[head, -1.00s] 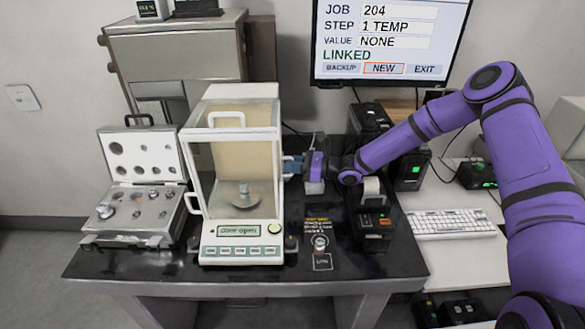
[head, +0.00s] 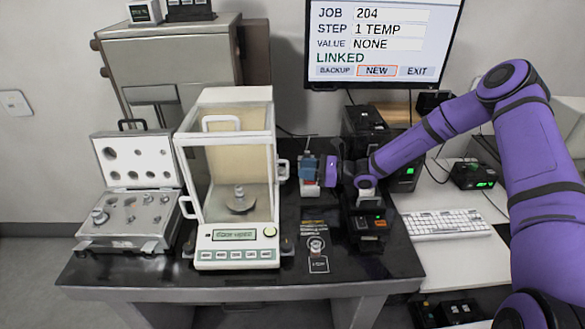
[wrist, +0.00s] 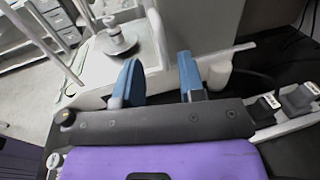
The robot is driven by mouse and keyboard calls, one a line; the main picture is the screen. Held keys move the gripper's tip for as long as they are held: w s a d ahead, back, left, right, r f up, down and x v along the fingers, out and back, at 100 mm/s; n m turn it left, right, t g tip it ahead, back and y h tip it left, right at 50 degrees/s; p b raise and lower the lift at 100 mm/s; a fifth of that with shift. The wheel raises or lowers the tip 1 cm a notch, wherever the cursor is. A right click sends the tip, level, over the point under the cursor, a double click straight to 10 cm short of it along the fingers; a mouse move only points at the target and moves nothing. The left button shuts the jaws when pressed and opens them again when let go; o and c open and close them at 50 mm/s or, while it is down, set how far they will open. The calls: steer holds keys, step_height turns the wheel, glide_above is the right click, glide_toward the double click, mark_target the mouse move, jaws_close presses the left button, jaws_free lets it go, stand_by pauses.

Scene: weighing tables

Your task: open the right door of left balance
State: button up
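The left balance (head: 236,258) is a white weighing balance with a glass case, standing on the dark table. My gripper (head: 308,167) is just right of this handle, with a visible gap. In the wrist view its two blue fingers (wrist: 161,82) are apart, with nothing clearly held between them. The balance's pan (wrist: 118,42) shows beyond them.
An open case of weights (head: 125,215) stands left of the balance. A small dark printer (head: 366,225) stands on the right, close to my arm. A keyboard (head: 446,224) lies on the white table. The dark tabletop at the front right has a little free room.

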steer(key=shift+v, duration=2.4)
steer(key=shift+r, duration=0.1)
steer(key=s+d+r+n+g+h, duration=0.25)
steer(key=s+r+n+h, duration=0.35)
steer(key=s+r+n, duration=0.45)
steer(key=s+d+r+n+g+h, duration=0.25)
steer(key=s+r+n+h, duration=0.4)
steer(key=r, duration=0.65)
steer(key=s+d+r+n+t+h, duration=0.1)
steer(key=s+d+r+t, duration=0.1)
steer(key=s, duration=0.5)
steer(key=s+d+r+n+t+h, duration=0.1)
steer(key=s+d+r+t+h, duration=0.1)
steer(key=s+d+r, duration=0.3)
steer(key=s+d+r+n+t+h, duration=0.1)
steer(key=s+d+r+t+h, duration=0.1)
steer(key=s+r, duration=0.3)
steer(key=s+d, duration=0.1)
steer(key=s, duration=0.3)
steer(key=shift+s+d+r+n, duration=0.3)
steer(key=shift+s+d, duration=0.1)
